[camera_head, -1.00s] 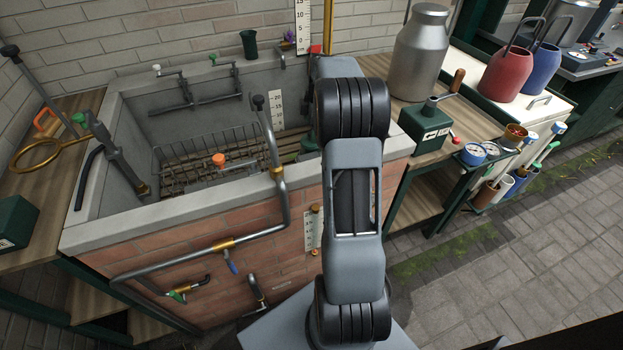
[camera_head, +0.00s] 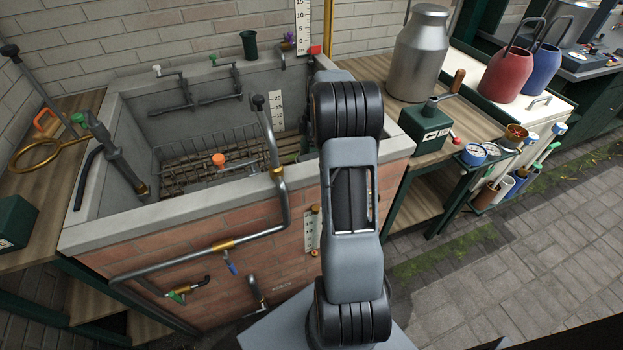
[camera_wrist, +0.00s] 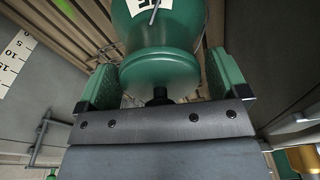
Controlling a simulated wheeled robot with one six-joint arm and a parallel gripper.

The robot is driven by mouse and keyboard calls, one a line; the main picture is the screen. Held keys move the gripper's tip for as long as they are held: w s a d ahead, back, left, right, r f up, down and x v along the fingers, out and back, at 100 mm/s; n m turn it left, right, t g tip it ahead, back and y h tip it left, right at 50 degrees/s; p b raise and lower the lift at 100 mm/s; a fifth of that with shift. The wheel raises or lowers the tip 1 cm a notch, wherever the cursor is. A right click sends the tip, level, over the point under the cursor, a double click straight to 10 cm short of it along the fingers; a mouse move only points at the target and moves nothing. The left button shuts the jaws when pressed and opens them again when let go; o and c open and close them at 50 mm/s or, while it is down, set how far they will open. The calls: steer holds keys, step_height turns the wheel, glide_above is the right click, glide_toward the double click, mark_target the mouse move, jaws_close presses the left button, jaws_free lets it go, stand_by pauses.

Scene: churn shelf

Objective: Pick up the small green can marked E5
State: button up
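In the wrist view a green can (camera_wrist: 160,68) with a rounded body and a flared near rim lies between the two green fingers of my gripper (camera_wrist: 162,80). A white label with dark characters, cut off by the top edge, shows on it; I cannot read it fully. The fingers stand apart, one on each side of the can's rim, with slim gaps visible, so my gripper looks open around it. A small dark knob sits at the can's near end. In the head view my arm hides the gripper and the can, at the right end of the sink.
The concrete sink (camera_head: 82,222) has walls close around the arm, a wire rack (camera_head: 190,150) and slats inside. A bent pipe (camera_head: 277,172) rises over its front rim. A metal churn (camera_head: 418,55) and a dark green box (camera_head: 425,130) stand on the bench at right.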

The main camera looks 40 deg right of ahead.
jaws_close()
stand_by(0.7)
steer(key=shift+r, duration=0.1)
